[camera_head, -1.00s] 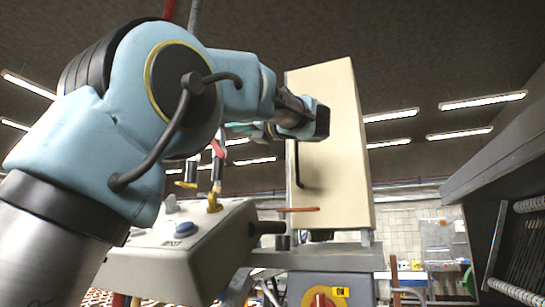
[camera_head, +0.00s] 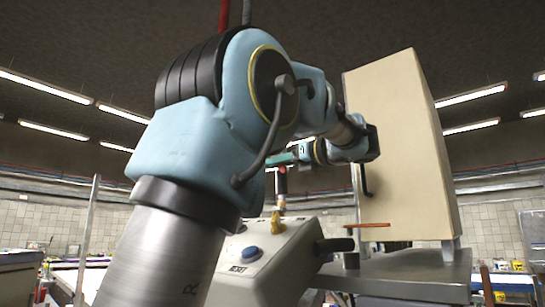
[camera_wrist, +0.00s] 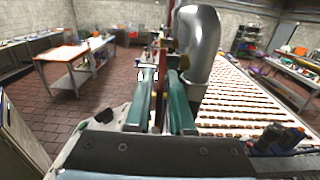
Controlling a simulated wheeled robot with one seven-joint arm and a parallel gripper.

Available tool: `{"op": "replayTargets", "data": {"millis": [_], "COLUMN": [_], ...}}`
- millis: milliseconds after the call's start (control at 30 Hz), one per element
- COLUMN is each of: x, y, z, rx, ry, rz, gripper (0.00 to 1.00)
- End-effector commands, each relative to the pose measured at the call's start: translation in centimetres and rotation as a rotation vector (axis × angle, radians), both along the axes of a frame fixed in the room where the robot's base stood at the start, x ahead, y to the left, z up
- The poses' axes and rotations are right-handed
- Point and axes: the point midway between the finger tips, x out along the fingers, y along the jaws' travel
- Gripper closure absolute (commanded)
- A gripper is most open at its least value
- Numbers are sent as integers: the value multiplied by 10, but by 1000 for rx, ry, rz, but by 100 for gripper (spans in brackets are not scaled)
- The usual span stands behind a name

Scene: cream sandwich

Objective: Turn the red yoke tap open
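My gripper (camera_head: 283,159) has teal fingers and is small in the head view, above the grey control console and left of the tall cream box. A small red-orange upright part (camera_head: 282,182), which may be the red yoke tap, shows just below the fingertips. In the wrist view my gripper (camera_wrist: 162,88) has its fingers close together, with a narrow dark-red strip between them. I cannot tell whether they touch it or what it belongs to. A thin orange-red bar (camera_head: 367,225) also sticks out low on the cream box.
The grey console (camera_head: 262,262) with a blue button stands beneath my gripper. The cream box (camera_head: 395,150) stands close to my wrist on a metal stand (camera_head: 420,272). In the wrist view a thick grey pipe (camera_wrist: 204,45) rises close right of the fingers. A conveyor (camera_wrist: 245,100) lies beyond.

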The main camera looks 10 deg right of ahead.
Motion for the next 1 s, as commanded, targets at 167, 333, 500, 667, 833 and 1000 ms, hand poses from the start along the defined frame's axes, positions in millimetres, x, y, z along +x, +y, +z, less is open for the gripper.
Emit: {"op": "replayTargets", "data": {"millis": [167, 333, 500, 667, 833, 1000], "x": [7, 7, 7, 7, 7, 7], "y": [6, 7, 7, 7, 7, 7], "z": [0, -1, 0, 0, 0, 0], "rx": [-1, -1, 0, 0, 0, 0], "ry": [-1, -1, 0, 0, 0, 0], "rz": [-1, -1, 0, 0, 0, 0], "gripper": [79, 79, 90, 100, 100, 100]}}
